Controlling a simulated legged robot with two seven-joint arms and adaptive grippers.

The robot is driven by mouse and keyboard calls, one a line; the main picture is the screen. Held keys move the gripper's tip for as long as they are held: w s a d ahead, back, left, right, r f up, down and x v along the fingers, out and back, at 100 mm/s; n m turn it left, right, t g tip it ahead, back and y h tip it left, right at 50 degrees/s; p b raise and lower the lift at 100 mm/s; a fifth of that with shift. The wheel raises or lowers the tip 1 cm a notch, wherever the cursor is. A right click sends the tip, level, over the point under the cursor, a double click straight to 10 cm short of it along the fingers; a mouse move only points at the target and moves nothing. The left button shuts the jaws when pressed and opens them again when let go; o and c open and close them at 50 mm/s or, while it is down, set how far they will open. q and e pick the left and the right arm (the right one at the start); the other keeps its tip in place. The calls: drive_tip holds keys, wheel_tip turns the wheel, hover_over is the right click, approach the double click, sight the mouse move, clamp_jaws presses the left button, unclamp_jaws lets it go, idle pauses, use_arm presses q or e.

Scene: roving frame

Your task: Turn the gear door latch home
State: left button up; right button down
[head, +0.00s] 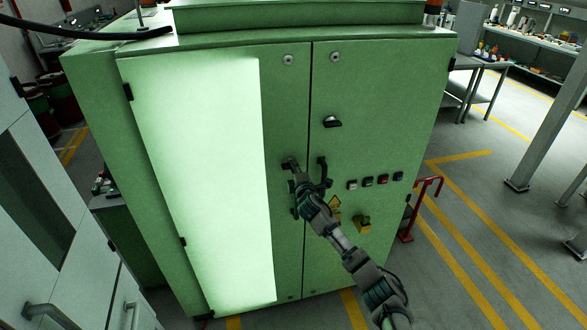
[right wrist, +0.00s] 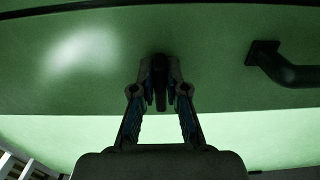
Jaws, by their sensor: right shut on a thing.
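The green cabinet (head: 380,110) has two closed doors that meet at a vertical seam. The dark door latch (head: 288,163) is on the left door, just left of the seam; my gripper partly hides it. My right gripper (head: 297,178) reaches up to it from the lower right. In the right wrist view, my right gripper (right wrist: 160,88) is shut on the dark latch lever (right wrist: 160,75), with one finger on each side. The lever points towards me between the fingers; its exact turn angle is hard to tell. My left gripper is not in view.
A black bar handle (head: 323,172) stands on the right door, close beside my gripper. A red stand (head: 408,222) is right of the cabinet. White drawers (head: 60,270) stand front left.

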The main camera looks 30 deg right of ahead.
drive_tip(key=shift+f, duration=0.2)
drive_tip(key=c, duration=1.2)
unclamp_jaws()
drive_tip(key=shift+d, duration=0.1)
drive_tip(key=shift+c, duration=0.2)
drive_tip(key=shift+o, duration=0.2)
drive_tip(key=shift+d, duration=0.1)
drive_tip(key=shift+d, duration=0.1)
drive_tip(key=v, duration=1.1)
drive_tip(key=shift+s, duration=0.4)
drive_tip(key=shift+f, duration=0.15)
